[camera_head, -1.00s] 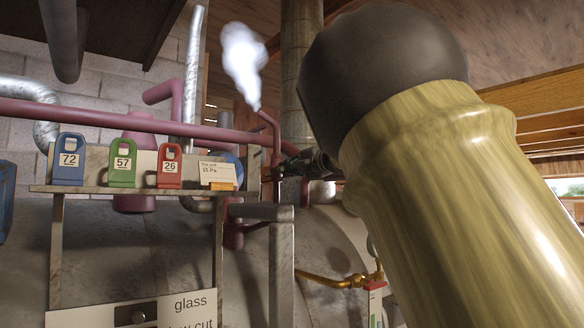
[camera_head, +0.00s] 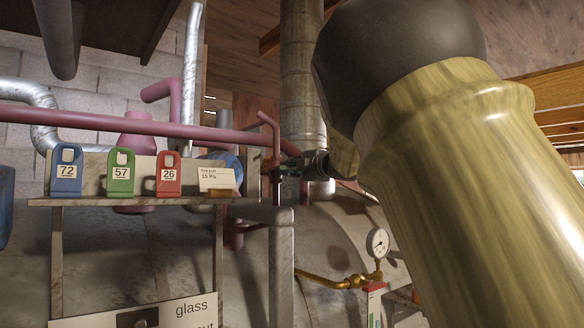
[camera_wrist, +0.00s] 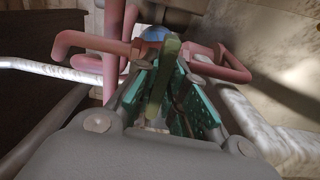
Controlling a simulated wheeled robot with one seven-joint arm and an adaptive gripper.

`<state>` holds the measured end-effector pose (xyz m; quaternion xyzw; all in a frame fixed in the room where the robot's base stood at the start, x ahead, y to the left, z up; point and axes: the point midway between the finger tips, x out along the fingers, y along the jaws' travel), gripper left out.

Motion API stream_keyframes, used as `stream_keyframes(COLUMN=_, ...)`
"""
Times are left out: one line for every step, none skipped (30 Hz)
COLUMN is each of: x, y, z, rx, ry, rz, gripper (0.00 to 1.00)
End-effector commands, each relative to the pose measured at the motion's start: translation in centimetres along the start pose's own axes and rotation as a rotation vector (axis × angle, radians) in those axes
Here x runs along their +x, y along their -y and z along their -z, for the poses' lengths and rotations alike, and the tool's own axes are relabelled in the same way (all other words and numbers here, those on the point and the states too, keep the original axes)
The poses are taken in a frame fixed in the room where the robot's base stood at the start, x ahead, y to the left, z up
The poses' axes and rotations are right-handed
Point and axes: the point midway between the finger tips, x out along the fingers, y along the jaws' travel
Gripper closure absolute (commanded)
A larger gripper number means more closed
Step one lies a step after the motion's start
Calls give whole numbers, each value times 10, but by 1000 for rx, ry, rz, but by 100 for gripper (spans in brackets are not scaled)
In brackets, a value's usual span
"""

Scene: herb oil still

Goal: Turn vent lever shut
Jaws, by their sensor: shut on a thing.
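The vent lever (camera_wrist: 160,82) shows in the wrist view as a narrow olive-green bar between the teal pads of my gripper (camera_wrist: 172,65). The pads are shut on it from both sides. In the head view my gripper (camera_head: 284,168) is at the pink vent pipe (camera_head: 272,130), just right of the tag shelf. The lever itself is mostly hidden there by the gripper. No steam shows at the pipe's open end.
A shelf (camera_head: 130,202) holds blue (camera_head: 67,171), green (camera_head: 121,172) and red (camera_head: 168,175) number tags and a card (camera_head: 216,179). A grey post (camera_head: 281,265) stands below my gripper. A gauge (camera_head: 377,242) and brass pipe (camera_head: 335,281) are lower right.

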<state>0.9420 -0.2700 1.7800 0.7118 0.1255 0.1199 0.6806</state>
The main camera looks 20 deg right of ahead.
Motion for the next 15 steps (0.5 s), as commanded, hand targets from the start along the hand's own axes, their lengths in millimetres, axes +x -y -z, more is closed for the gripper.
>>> stream_keyframes(x=0, y=2, z=0, rx=3, ry=0, rz=1, gripper=100)
stream_keyframes(x=0, y=2, z=0, rx=2, ry=0, rz=1, gripper=100)
stream_keyframes(x=0, y=2, z=0, rx=2, ry=0, rz=1, gripper=100)
stream_keyframes(x=0, y=2, z=0, rx=2, ry=0, rz=1, gripper=100)
stream_keyframes(x=0, y=2, z=0, rx=2, ry=0, rz=1, gripper=84)
stream_keyframes(x=0, y=2, z=0, rx=2, ry=0, rz=1, gripper=76)
stream_keyframes(x=0, y=2, z=0, rx=2, ry=0, rz=1, gripper=71)
stream_keyframes(x=0, y=2, z=0, rx=1, ry=0, rz=1, gripper=66)
stream_keyframes(x=0, y=1, z=0, rx=1, ry=0, rz=1, gripper=66)
stream_keyframes(x=0, y=1, z=0, rx=1, ry=0, rz=1, gripper=66)
stream_keyframes(x=0, y=1, z=0, rx=1, ry=0, rz=1, gripper=66)
stream_keyframes(x=0, y=1, z=0, rx=0, ry=0, rz=1, gripper=66)
stream_keyframes(x=0, y=1, z=0, rx=0, ry=0, rz=1, gripper=66)
stream_keyframes(x=0, y=1, z=0, rx=0, ry=0, rz=0, gripper=66)
stream_keyframes(x=0, y=1, z=0, rx=0, ry=0, rz=0, gripper=66)
